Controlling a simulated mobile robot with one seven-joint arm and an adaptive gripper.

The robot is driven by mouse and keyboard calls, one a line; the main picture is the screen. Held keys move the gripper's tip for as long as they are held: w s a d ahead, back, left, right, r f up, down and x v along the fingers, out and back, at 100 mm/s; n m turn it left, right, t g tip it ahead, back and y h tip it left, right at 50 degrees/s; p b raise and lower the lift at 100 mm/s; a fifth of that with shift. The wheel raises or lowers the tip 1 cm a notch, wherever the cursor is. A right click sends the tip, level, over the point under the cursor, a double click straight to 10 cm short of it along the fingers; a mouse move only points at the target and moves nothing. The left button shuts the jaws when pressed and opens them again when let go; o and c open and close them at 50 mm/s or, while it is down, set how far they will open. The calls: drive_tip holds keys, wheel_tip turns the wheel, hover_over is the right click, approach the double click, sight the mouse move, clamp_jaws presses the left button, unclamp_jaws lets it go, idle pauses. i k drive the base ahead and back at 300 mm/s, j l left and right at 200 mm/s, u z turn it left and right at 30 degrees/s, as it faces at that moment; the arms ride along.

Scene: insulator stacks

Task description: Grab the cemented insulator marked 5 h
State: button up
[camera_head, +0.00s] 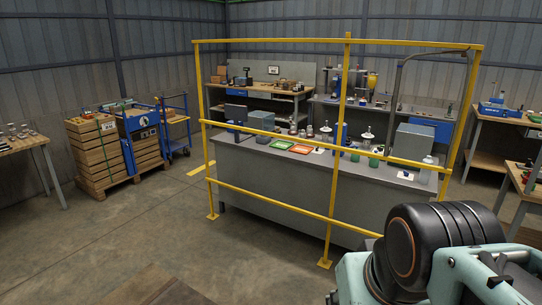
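I cannot read any mark saying 5 h, so I cannot tell which thing is the cemented insulator. Several small pieces that may be insulators stand on the left table (22,143), at the left edge of the head view. More small pieces, among them a white-topped one (367,136) and green ones (374,161), stand on the long grey bench (270,180) behind a yellow frame. My gripper is not in view; only black and mint-green links of my arm show at the lower right.
The yellow rail frame (270,200) stands in front of the grey bench. Wooden crates (95,155) and a blue cart (173,125) stand at the left. Workbenches line the back and right. A brown flat surface (150,288) shows at the bottom. The floor at left centre is clear.

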sight(368, 137)
drive_tip(key=i+u, duration=0.3)
drive_tip(key=i, duration=0.85)
drive_tip(key=i+j+z, duration=0.1)
drive_tip(key=i+z, duration=0.15)
drive_tip(key=i, duration=0.3)
drive_tip(key=i+j+z, duration=0.3)
drive_tip(key=i, duration=0.2)
drive_tip(key=i+j+z, duration=0.4)
drive_tip(key=i, duration=0.15)
drive_tip(key=i+j+z, duration=0.45)
drive_tip(key=i+l, duration=0.05)
